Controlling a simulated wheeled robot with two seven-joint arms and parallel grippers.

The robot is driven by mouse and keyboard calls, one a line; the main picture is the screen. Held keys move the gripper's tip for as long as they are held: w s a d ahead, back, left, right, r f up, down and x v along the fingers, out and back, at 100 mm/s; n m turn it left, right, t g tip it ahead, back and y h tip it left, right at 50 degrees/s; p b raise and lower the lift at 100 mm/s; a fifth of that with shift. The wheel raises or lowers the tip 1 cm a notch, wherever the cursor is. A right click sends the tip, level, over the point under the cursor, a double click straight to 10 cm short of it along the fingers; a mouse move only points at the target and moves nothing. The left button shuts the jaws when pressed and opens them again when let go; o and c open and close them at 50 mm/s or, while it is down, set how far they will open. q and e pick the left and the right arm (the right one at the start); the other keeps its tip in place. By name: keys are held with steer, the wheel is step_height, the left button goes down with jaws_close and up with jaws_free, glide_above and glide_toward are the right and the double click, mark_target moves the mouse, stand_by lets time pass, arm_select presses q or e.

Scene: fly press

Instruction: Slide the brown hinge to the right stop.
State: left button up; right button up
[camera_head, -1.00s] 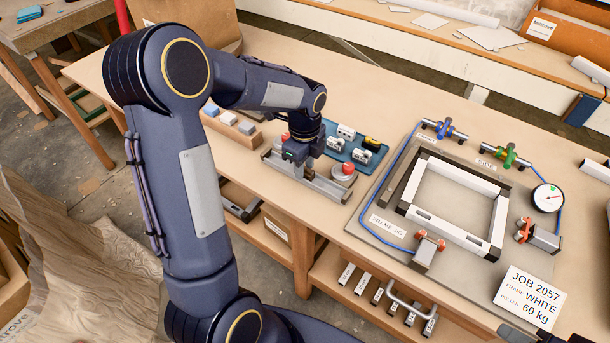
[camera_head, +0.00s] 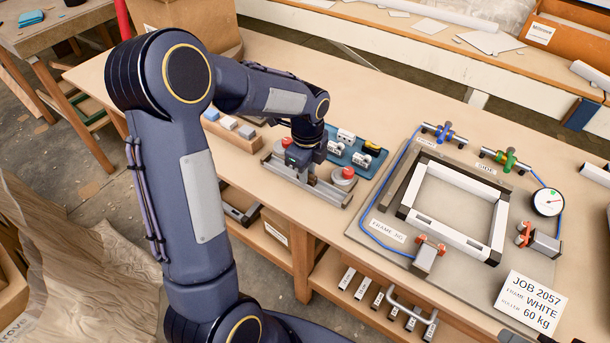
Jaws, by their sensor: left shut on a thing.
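A grey metal rail fixture (camera_head: 331,192) lies near the front edge of the bench. A red-topped round knob (camera_head: 347,172) sits toward its right end, and another red knob (camera_head: 287,142) shows behind my left gripper. My left gripper (camera_head: 300,168) points down onto the rail between its ends, shut on a small piece there. A clear stretch of rail shows between the gripper and the right end. My right gripper is not in view.
A blue tray (camera_head: 369,170) with white and yellow fittings stands behind the rail. A wooden block (camera_head: 238,139) with several coloured pieces is at its left. The frame jig plate (camera_head: 372,213), with a white frame (camera_head: 425,225), clamps and a gauge (camera_head: 547,202), fills the right.

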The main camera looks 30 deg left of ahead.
mark_target(335, 197)
arm_select(q)
steer(key=shift+s+d, duration=0.1)
steer(key=shift+d, duration=0.75)
steer(key=shift+s+d, duration=0.1)
steer(key=shift+d, duration=1.1)
steer(key=shift+s+d, duration=0.1)
steer(key=shift+d, duration=1.1)
steer(key=shift+d, duration=0.15)
steer(key=shift+d, duration=0.85)
steer(key=o, duration=0.9)
